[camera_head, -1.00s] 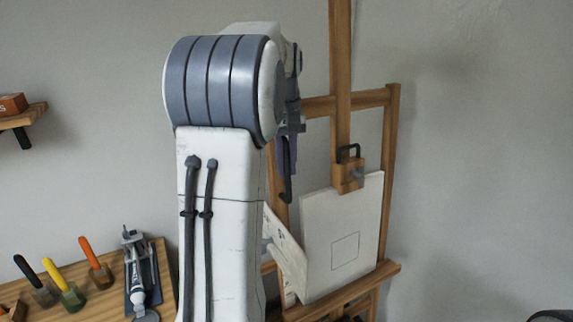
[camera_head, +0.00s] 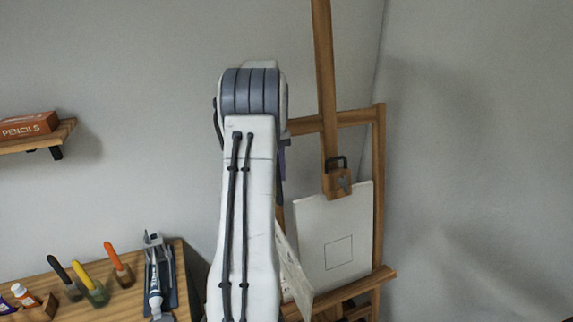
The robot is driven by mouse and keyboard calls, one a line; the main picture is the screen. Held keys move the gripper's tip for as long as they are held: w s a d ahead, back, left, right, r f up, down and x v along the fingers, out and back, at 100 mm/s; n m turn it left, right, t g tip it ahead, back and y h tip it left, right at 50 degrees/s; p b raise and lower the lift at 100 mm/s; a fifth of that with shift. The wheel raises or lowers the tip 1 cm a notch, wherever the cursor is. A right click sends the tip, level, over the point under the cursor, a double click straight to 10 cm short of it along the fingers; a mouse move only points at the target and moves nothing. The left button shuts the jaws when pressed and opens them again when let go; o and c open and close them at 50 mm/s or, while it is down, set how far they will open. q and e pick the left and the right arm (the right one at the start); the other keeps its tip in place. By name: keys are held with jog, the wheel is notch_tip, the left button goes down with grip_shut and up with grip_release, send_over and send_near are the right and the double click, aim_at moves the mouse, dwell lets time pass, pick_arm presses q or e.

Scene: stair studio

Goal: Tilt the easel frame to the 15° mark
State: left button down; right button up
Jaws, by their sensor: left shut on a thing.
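The wooden easel frame (camera_head: 325,80) stands at the centre right, with its mast rising out of the top of the view. A white canvas (camera_head: 323,240) with a small drawn square rests on its ledge under a wooden clamp (camera_head: 337,184). My left arm stands in front of the frame's left side and hides much of it. Only a dark sliver of my left gripper (camera_head: 283,150) shows past the arm, at the frame's left side. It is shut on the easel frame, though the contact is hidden. No angle mark is readable. My right gripper is not in view.
A shelf (camera_head: 50,138) with a pencil box (camera_head: 28,126) is on the left wall. A pale sheet (camera_head: 292,270) leans beside the canvas. The right side is clear.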

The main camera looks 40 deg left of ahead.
pick_arm(q)
jog(key=shift+w+a+r, duration=0.1)
jog(key=shift+w+a, duration=0.05)
jog(key=shift+w, duration=0.2)
jog(key=c, duration=0.8)
grip_release()
jog(key=shift+s+a, duration=0.15)
jog(key=shift+s, duration=0.05)
jog(key=shift+a+r+b, duration=0.1)
jog(key=shift+r+b, duration=0.2)
jog(key=shift+r, duration=0.1)
jog(key=r, duration=0.6)
jog(key=a+r, duration=0.1)
jog(key=r, duration=0.2)
jog(key=shift+w+r, duration=0.15)
jog(key=shift+r, duration=0.05)
